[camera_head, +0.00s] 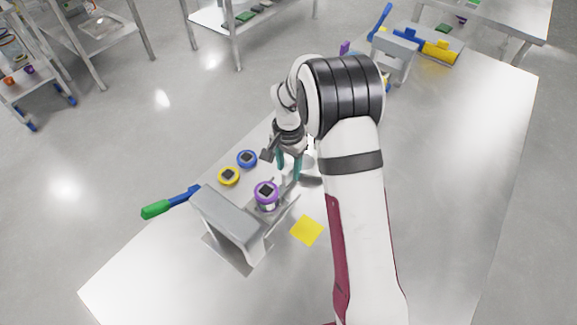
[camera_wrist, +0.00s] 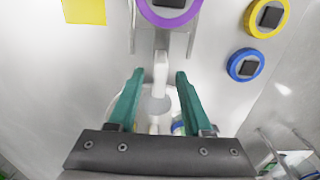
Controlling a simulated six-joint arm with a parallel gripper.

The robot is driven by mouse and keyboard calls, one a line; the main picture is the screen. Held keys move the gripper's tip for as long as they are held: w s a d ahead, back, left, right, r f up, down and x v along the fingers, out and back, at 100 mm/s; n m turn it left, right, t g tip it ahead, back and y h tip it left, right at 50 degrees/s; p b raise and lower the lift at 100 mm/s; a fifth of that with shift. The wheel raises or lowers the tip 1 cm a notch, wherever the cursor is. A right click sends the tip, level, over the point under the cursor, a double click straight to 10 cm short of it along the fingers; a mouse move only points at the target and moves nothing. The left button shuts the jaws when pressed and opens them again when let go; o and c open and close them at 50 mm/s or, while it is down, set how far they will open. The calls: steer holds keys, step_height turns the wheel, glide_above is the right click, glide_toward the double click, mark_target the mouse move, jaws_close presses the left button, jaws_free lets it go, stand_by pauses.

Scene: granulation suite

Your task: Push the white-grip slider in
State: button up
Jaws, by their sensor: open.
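The white grip (camera_wrist: 160,72) of the slider shows in the wrist view as a narrow upright piece between my fingertips, with a paler round part just below it. In the head view my gripper (camera_head: 289,174) points down just behind the purple ring piece (camera_head: 266,192); the grip is mostly hidden there.
A blue ring (camera_head: 247,158) and a yellow ring (camera_head: 229,175) lie left of my gripper. A green-handled blue lever (camera_head: 170,202) sticks out left of the press. A yellow square (camera_head: 307,231) lies on the table (camera_head: 450,190), whose right side is clear.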

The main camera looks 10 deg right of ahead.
steer(key=shift+f, duration=0.35)
jaws_close()
stand_by(1.2)
